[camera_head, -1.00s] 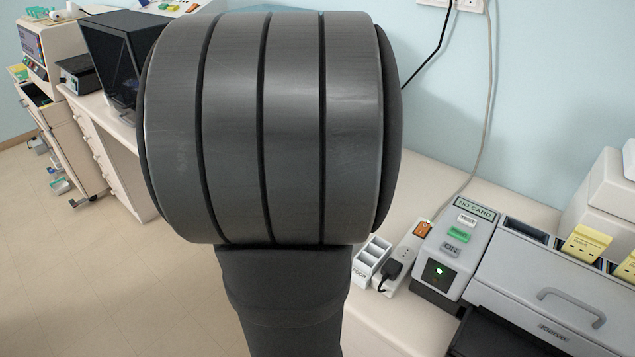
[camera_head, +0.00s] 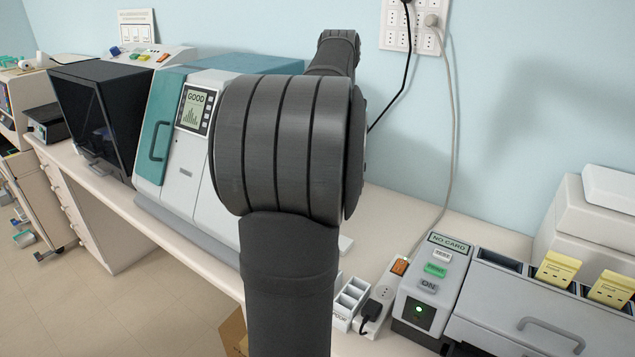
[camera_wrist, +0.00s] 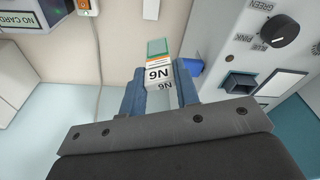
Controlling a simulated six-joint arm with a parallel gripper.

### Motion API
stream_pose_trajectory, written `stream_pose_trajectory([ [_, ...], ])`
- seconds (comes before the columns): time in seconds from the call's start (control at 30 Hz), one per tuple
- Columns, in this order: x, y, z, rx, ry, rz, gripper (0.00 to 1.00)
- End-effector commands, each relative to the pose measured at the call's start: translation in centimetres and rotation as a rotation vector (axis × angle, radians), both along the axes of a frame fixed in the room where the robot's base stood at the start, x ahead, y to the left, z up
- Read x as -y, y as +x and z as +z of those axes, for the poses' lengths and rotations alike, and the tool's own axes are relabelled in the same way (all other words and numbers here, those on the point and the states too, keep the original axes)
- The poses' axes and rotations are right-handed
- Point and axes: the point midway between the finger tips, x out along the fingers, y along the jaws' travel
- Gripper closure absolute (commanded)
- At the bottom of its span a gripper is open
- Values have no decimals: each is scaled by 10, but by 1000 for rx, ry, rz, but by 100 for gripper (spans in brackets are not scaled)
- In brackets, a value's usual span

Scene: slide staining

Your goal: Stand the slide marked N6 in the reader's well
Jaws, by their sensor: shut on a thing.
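The slide marked N6 (camera_wrist: 158,75) is in my gripper (camera_wrist: 158,84) in the wrist view. It has a white label with an orange stripe and a green end, and its N6 reads upside down there. The two blue-grey fingers are shut on it, one on each side, and it is held in the air. In the head view my arm hides the gripper and slide. A white and teal machine (camera_head: 178,180) with a GOOD screen stands behind my arm. The wrist view shows a panel with a colour dial (camera_wrist: 292,27) and a dark square opening (camera_wrist: 240,83); I cannot tell whether this is the well.
To the right are a white rack (camera_head: 350,302), a power strip (camera_head: 384,290), a NO CARD box (camera_head: 436,285) and a grey unit with yellow cards (camera_head: 557,268). A black-fronted cabinet (camera_head: 95,112) stands at the left. Cables hang from the wall sockets (camera_head: 412,27).

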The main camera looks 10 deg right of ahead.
Motion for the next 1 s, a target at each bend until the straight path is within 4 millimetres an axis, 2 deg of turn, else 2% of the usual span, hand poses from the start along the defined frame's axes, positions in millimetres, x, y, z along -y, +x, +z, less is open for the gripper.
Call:
stream_pose_trajectory([
  [0.1, 2, 30, 12, -1, 1, -49, 94],
  [0.27, -1, 66, 28, -2, 0, -128, 94],
  [0.5, -18, 114, 45, -1, 1, -236, 94],
  [0.73, -43, 142, 54, 0, 1, -320, 94],
  [0.9, -66, 152, 56, -1, 2, -370, 94],
  [1.0, -73, 153, 55, -1, 2, -387, 94],
])
